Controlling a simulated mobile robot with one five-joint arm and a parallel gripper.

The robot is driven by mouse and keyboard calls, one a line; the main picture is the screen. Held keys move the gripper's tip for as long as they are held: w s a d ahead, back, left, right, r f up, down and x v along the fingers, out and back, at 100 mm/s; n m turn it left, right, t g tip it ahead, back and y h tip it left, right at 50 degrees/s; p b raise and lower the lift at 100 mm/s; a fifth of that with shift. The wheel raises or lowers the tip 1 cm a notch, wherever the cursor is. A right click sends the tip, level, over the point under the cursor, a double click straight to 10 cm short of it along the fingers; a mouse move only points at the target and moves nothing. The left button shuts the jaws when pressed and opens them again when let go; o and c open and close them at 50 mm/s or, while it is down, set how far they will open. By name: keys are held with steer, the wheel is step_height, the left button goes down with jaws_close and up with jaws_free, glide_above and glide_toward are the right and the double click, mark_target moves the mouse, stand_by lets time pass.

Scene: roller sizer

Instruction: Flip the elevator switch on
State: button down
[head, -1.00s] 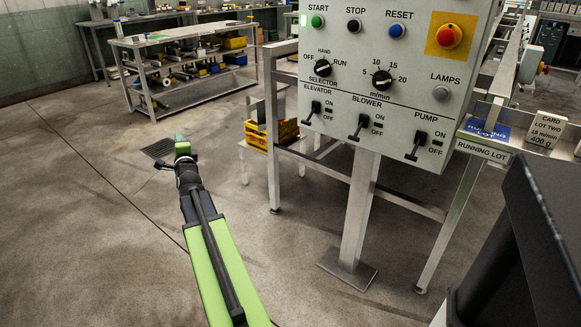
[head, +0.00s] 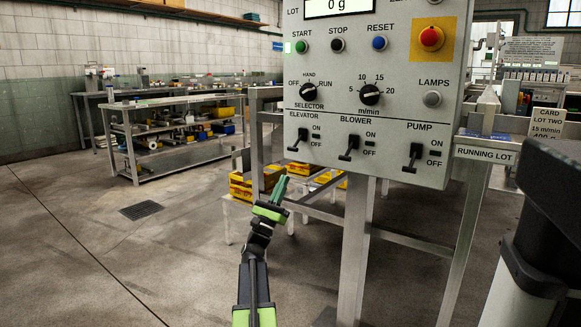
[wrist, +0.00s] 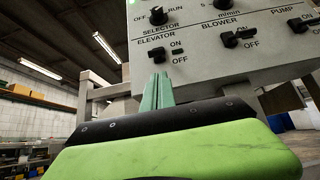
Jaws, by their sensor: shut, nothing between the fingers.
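The elevator switch (head: 297,143) is a black lever at the lower left of the grey control panel (head: 405,112). Its handle slants downward, toward the OFF side. It also shows in the wrist view (wrist: 161,57), just above my fingertips in the picture. My gripper (head: 281,184) has green fingers, shut together and empty, pointing up toward the panel. In the head view it is below and slightly left of the elevator switch, apart from it. The fingertips also show in the wrist view (wrist: 158,80).
The blower switch (head: 348,148) and pump switch (head: 413,157) are to the right, both handles down. The selector knob (head: 308,91) is above. A metal post (head: 355,250) supports the panel. Yellow crates (head: 250,185) stand behind my gripper. Open floor lies left.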

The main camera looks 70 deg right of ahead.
steer(key=p, duration=0.7)
glide_toward(297, 143)
steer(key=d+r, duration=0.3)
steer(key=d, duration=0.1)
steer(key=shift+s+d, duration=0.4)
steer(key=shift+s, duration=0.15)
steer(key=shift+f, duration=0.1)
